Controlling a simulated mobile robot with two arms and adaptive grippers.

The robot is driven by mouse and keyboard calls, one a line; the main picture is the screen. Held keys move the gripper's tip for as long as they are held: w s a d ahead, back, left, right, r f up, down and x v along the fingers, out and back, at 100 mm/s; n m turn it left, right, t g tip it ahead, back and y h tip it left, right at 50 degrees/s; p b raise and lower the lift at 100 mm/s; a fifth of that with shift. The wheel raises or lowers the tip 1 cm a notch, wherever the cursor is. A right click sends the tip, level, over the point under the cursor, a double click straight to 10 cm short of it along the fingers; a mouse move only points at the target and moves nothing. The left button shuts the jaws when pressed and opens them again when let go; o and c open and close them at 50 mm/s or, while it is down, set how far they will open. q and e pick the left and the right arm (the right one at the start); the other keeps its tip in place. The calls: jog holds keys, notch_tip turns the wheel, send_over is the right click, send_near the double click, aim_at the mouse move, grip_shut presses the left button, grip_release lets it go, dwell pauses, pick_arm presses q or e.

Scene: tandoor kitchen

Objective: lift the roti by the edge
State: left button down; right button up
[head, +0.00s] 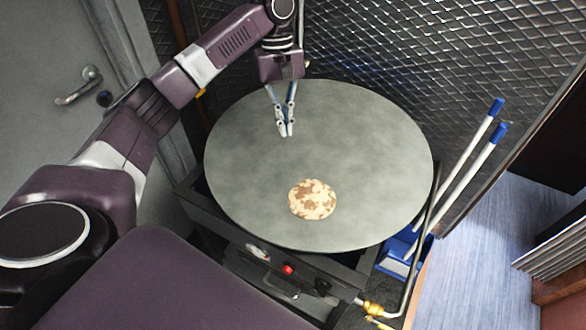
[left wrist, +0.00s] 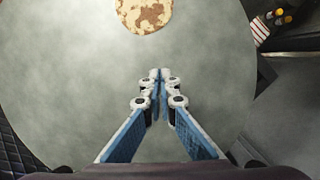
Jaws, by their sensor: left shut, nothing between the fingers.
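The roti (head: 312,199) is a small round flatbread with brown patches. It lies flat on the big round grey griddle (head: 390,140), close to its front edge in the head view. It also shows at the top of the left wrist view (left wrist: 145,14), cut off by the frame. My left gripper (head: 287,134) is over the back part of the griddle, apart from the roti and behind it. Its fingertips meet and hold nothing, as the left wrist view (left wrist: 161,74) also shows. My right gripper is not in view.
The griddle sits on a dark stand with a red knob (head: 288,270) and a brass gas fitting (head: 372,308). Two white sticks with blue ends (head: 480,138) rise from a blue holder at the right. A metal mesh wall (head: 430,50) stands behind. The rest of the griddle top is bare.

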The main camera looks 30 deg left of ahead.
aim_at(294, 181)
pick_arm(q)
jog(key=p+x, duration=0.1)
jog(key=x, duration=0.8)
jog(key=shift+s+f+p, duration=0.1)
jog(key=shift+f+p, duration=0.05)
jog(key=shift+p, duration=0.15)
jog(key=shift+s+d+f+p, duration=0.15)
jog(key=shift+s+d+p, duration=0.2)
jog(key=shift+s+d, duration=0.15)
jog(key=shift+s+d+f+p, duration=0.15)
jog(key=shift+s+d+p, duration=0.15)
jog(key=shift+s+d, duration=0.6)
jog(key=shift+d, duration=0.15)
jog(key=shift+f, duration=0.1)
